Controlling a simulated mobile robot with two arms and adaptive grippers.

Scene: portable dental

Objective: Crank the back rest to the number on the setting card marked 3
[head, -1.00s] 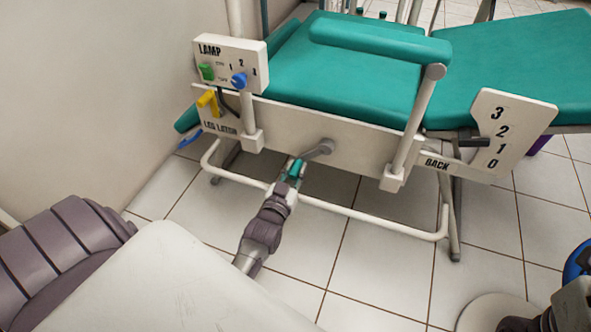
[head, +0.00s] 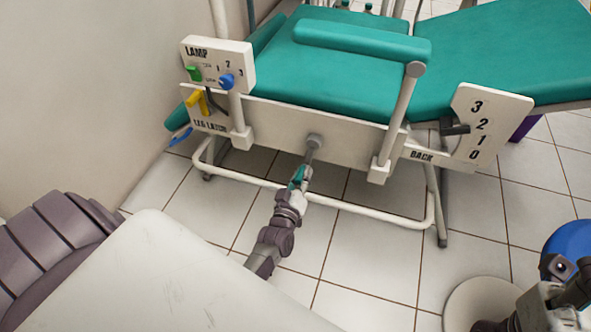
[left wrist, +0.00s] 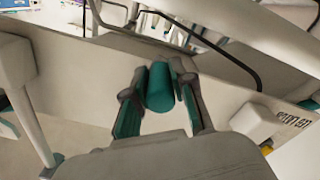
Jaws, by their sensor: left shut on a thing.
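The crank is on the side panel below the teal seat. Its round grey hub (head: 315,140) shows, with the crank arm pointing down and slightly left. My left gripper (head: 298,178) is shut on the crank's teal handle, and the left wrist view shows this handle (left wrist: 160,87) between the two fingers. The BACK scale plate (head: 489,112) at right carries 3, 2, 1, 0 from top to bottom. Its dark pointer (head: 455,128) stands about level with the 2. The setting card does not show. Part of my right arm is at the lower right; its fingertips are unclear.
The LAMP panel (head: 232,62) with green and blue controls and the yellow leg latch (head: 197,102) are left of the crank. A white tube rail (head: 345,209) runs low in front. A blue round thing (head: 572,238) is at right. The tiled floor between is clear.

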